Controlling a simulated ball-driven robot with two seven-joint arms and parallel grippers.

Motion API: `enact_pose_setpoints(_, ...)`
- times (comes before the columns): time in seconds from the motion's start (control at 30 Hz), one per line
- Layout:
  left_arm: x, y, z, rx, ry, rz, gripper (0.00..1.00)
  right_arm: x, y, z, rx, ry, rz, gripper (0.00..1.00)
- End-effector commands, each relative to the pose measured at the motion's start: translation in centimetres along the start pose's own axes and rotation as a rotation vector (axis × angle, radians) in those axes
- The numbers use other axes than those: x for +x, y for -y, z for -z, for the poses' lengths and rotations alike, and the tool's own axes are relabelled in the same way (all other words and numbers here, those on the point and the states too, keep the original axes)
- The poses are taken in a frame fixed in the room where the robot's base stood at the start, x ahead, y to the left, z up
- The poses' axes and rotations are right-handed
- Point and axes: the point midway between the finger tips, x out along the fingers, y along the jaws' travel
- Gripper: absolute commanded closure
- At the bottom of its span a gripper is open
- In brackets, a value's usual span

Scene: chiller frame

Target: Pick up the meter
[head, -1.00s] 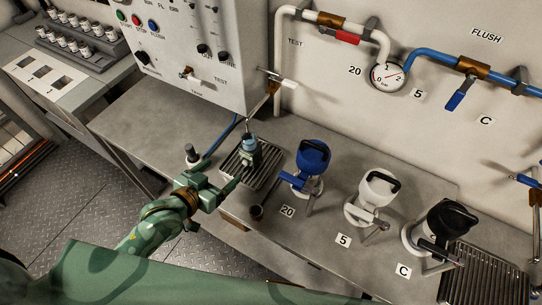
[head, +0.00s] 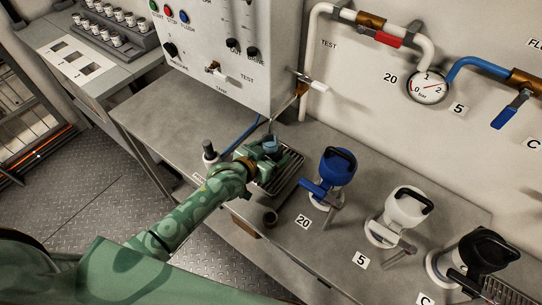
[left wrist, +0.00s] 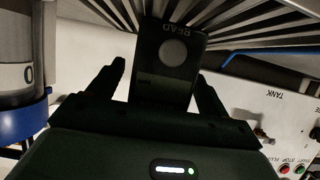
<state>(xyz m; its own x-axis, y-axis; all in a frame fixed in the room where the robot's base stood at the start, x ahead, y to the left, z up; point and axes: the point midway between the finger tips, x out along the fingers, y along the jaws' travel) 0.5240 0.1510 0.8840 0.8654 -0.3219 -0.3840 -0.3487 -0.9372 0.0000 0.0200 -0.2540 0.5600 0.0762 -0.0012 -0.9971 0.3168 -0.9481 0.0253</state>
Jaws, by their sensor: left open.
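The meter (left wrist: 168,62) is a dark, flat-sided device with a round grey button and the word READ, seen in the left wrist view. It stands between the two fingers of my left gripper (left wrist: 162,90), which is open with a gap visible on both sides. In the head view, my left gripper (head: 268,155) is at the slatted drip tray (head: 290,174) under the wall panel and mostly hides what stands there; a small blue-grey top shows beside it. My right gripper is not in view.
Blue (head: 334,166), white (head: 406,208) and black (head: 485,252) valve-like fittings stand to the right on the grey bench. A tap lever (head: 312,82) juts out above.

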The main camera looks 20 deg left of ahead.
Motion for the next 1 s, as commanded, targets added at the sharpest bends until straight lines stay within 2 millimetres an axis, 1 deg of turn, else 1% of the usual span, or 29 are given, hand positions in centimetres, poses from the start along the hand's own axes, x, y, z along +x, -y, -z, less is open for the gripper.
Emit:
enact_pose_setpoints(0.2, 0.1, 0.0, 0.1, 0.0, 0.0, 0.0, 0.22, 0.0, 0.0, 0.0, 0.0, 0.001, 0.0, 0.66)
enact_pose_setpoints(0.27, 0.1, 0.0, 0.1, 0.0, 0.0, 0.0, 0.39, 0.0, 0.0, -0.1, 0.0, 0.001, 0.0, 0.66)
enact_pose_setpoints(0.3, 0.1, 0.0, 0.1, 0.0, 0.0, 0.0, 0.5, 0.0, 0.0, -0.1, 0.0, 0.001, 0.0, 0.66)
enact_pose_setpoints(0.4, 0.0, 0.0, 0.1, 0.0, 0.0, 0.0, 0.76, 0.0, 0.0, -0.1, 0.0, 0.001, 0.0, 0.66)
enact_pose_setpoints(0.43, 0.0, 0.0, 0.1, 0.0, 0.0, 0.0, 0.76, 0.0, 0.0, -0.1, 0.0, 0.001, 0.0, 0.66)
enact_pose_setpoints(0.47, 0.0, 0.0, 0.1, 0.0, -0.001, 0.0, 0.8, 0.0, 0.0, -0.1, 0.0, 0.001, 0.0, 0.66)
enact_pose_setpoints(0.67, 0.0, 0.0, 0.1, 0.0, -0.001, 0.0, 0.8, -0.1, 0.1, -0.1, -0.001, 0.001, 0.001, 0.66)
enact_pose_setpoints(0.8, -0.2, 0.0, 0.9, 0.0, -0.002, 0.0, 0.8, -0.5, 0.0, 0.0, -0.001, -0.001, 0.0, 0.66)
enact_pose_setpoints(0.87, -0.8, 0.0, 0.5, 0.0, 0.0, 0.0, 0.8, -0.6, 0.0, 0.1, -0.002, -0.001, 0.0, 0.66)
enact_pose_setpoints(1.0, -3.0, 0.0, -0.4, 0.001, 0.002, 0.0, 0.8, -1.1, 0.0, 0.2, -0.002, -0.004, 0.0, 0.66)
